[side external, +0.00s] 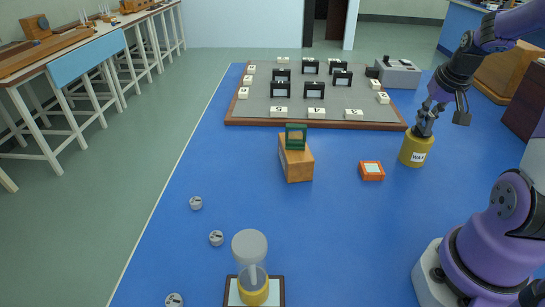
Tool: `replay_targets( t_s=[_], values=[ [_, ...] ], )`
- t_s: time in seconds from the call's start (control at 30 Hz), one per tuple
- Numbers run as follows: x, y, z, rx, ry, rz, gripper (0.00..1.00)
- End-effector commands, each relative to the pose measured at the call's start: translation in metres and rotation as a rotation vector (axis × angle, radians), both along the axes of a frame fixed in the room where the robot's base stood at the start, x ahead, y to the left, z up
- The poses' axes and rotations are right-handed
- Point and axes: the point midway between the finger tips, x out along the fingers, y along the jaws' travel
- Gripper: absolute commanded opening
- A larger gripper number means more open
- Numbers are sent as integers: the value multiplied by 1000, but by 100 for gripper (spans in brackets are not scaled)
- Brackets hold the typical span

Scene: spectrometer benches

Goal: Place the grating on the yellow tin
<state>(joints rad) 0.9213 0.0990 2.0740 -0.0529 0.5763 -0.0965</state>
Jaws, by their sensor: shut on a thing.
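The yellow tin (416,153), with a white label that reads WAX, stands upright at the right of the blue bench. My gripper (424,126) points down right at the top of the tin. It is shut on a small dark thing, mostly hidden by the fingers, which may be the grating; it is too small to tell. I cannot tell whether the held thing touches the tin's top. A green-framed plate (296,137) stands on a wooden block (298,165) left of the tin; I cannot tell whether it is a grating.
An orange box (371,171) lies left of the tin. Behind is a brown-edged board (330,124) with several black frames and white number blocks. The middle front of the bench is clear.

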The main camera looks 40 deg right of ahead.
Motion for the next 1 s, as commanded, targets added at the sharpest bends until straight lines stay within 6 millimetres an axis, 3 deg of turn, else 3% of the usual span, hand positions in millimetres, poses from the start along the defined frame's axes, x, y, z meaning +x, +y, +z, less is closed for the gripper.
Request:
replay_targets(
  t_s=[0.37,0.4,0.47,0.83,1.0],
  values=[
    [0,0,-5,-1,-1,0,0],
    [0,0,-6,-1,-1,0,21],
    [0,0,-6,-1,-1,0,45],
    [0,0,-4,-2,-2,0,45],
    [-4,5,17,-6,-5,0,45]
  ],
)
